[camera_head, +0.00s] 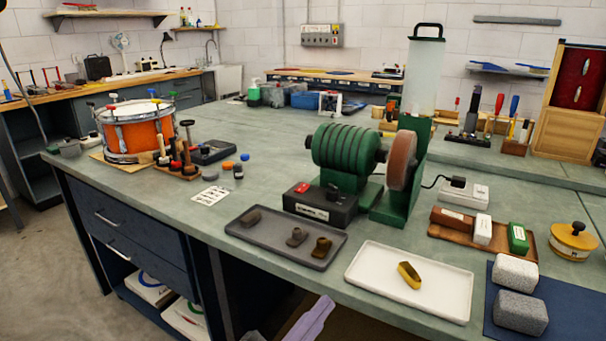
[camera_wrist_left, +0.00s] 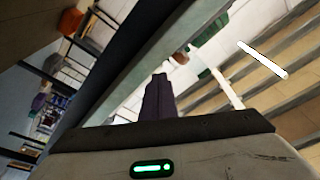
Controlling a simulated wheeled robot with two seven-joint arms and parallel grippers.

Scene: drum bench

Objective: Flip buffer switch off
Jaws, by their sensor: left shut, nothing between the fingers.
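The buffer (camera_head: 348,147) is a green ribbed motor with a brown wheel (camera_head: 403,160) on its right, standing on the bench. In front of it is a black switch box (camera_head: 325,207) with a red switch (camera_head: 302,188) on its top left; I cannot tell which way the switch is set. My left gripper (camera_head: 322,302) shows as pale purple fingers at the bottom of the head view, below the bench's front edge and well apart from the switch. Its dark fingers (camera_wrist_left: 158,98) are together and empty in the left wrist view. My right gripper is not in view.
A grey tray (camera_head: 262,248) with small dark pieces and a white tray (camera_head: 440,292) with a yellow piece lie along the front edge. An orange drum (camera_head: 138,132) stands at the left. Grey blocks (camera_head: 520,310) sit at the right. The bench behind the drum is mostly clear.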

